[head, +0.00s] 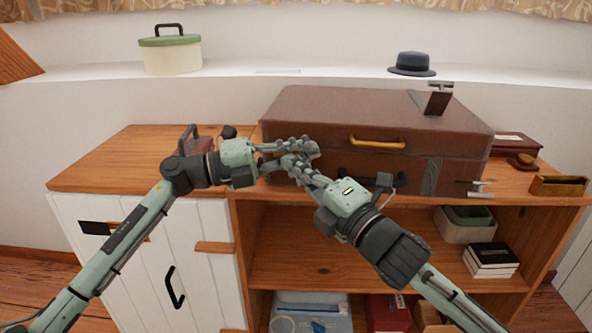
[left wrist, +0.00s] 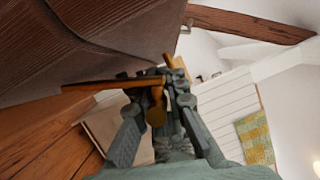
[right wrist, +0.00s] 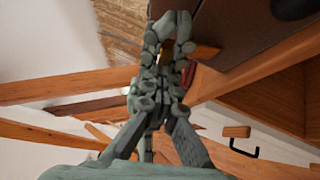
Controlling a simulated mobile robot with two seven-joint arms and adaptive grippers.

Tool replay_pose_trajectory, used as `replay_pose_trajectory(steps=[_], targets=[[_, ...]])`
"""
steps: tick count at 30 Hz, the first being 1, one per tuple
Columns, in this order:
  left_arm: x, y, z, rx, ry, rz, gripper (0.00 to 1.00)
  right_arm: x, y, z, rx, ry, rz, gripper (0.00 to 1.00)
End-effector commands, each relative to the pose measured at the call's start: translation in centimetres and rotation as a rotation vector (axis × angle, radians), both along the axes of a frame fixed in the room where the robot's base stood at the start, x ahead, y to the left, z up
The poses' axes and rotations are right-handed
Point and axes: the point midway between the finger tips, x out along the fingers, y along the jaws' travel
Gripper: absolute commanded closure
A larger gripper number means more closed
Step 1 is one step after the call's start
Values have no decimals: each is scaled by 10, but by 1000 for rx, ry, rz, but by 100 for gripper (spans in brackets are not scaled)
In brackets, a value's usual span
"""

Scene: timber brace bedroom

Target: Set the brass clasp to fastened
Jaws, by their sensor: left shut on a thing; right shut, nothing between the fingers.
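A brown suitcase (head: 330,115) lies flat on the wooden cabinet. The brass clasp is at its left front and mostly hidden by my grippers in the head view. In the left wrist view, brass parts of the clasp (left wrist: 157,113) show between my left fingers. My left gripper (head: 312,150) reaches in from the left and is shut on the clasp. My right gripper (head: 290,162) is shut and empty, close below and beside the left fingers. In the right wrist view, its fingertips (right wrist: 172,28) are together, and a brass piece (right wrist: 205,52) shows just behind them.
A brass handle (head: 377,143) is on the suitcase front. A dark red case (head: 196,143) is left of the suitcase; a brass tray (head: 558,186) is at right. A hat (head: 412,64) and lidded tin (head: 170,52) sit on the ledge.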

Motion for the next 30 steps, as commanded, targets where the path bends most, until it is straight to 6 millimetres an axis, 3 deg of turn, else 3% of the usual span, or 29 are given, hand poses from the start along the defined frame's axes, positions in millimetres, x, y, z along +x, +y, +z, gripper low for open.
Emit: replay_pose_trajectory(steps=[1, 5, 6, 12, 30], targets=[[-5, -3, -10, 14, 11, -16, 100, 5, -4, 2, -1, -3, -13, 100], [-6, -3, -11, 15, 11, -19, 100, 7, -6, 3, -1, -4, -18, 100], [-6, -4, -10, 15, 11, -19, 89, 7, -6, 3, -1, -5, -19, 100], [-7, -5, -9, 13, 7, -23, 68, 8, -7, 4, -3, -5, -22, 100], [-6, -1, -4, 8, 2, -17, 68, 5, -5, 2, -1, -3, -15, 100]])
